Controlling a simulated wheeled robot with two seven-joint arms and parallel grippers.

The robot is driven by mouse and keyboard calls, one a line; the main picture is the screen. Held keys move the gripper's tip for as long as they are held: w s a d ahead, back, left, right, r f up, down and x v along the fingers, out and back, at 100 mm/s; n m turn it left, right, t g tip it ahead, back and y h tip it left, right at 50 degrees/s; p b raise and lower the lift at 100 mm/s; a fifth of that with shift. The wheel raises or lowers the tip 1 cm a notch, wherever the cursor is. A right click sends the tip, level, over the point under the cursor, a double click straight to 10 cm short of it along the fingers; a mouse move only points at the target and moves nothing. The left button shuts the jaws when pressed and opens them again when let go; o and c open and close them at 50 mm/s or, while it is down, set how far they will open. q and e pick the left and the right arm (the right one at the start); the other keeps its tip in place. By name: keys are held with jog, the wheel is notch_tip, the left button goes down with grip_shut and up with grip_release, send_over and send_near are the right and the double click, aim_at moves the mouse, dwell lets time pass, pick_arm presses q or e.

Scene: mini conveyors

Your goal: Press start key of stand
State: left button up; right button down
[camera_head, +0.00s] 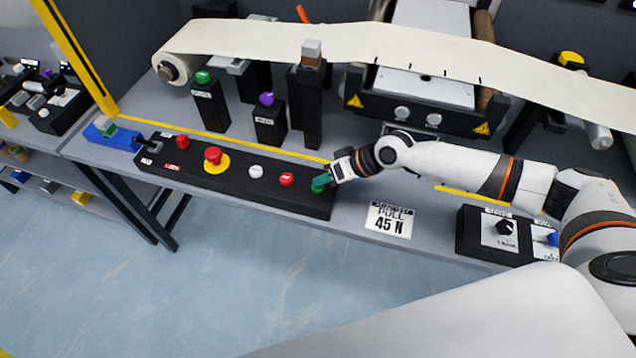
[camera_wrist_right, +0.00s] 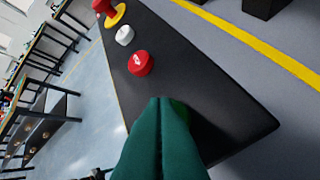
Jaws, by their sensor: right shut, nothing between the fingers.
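The stand is a long black control box (camera_head: 240,180) along the front of the bench. Its green start key (camera_head: 318,187) is at the right end. My right gripper (camera_head: 320,182), with teal fingers, is shut and empty, its tips at the green key. In the right wrist view the shut fingers (camera_wrist_right: 160,102) cover most of the green key (camera_wrist_right: 181,110); only a sliver shows beside them. I cannot tell whether the key is pressed down. A red button (camera_wrist_right: 140,63) and a white button (camera_wrist_right: 124,35) sit farther along the box. My left gripper is not in view.
A red mushroom button (camera_head: 213,155) on a yellow ring is on the same box. A "PULL 45 N" card (camera_head: 390,219) lies to the right, then a black knob box (camera_head: 482,233). Posts with a green (camera_head: 202,77) and a purple knob (camera_head: 266,99) stand behind.

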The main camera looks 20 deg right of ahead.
aim_at(324, 186)
jog(key=shift+r+p, duration=0.5)
jog(key=shift+r, duration=0.2)
notch_tip(324, 186, up, 5)
jog(key=p, duration=0.4)
jog(key=shift+r+p, duration=0.1)
jog(key=shift+p, duration=0.2)
dwell(0.3)
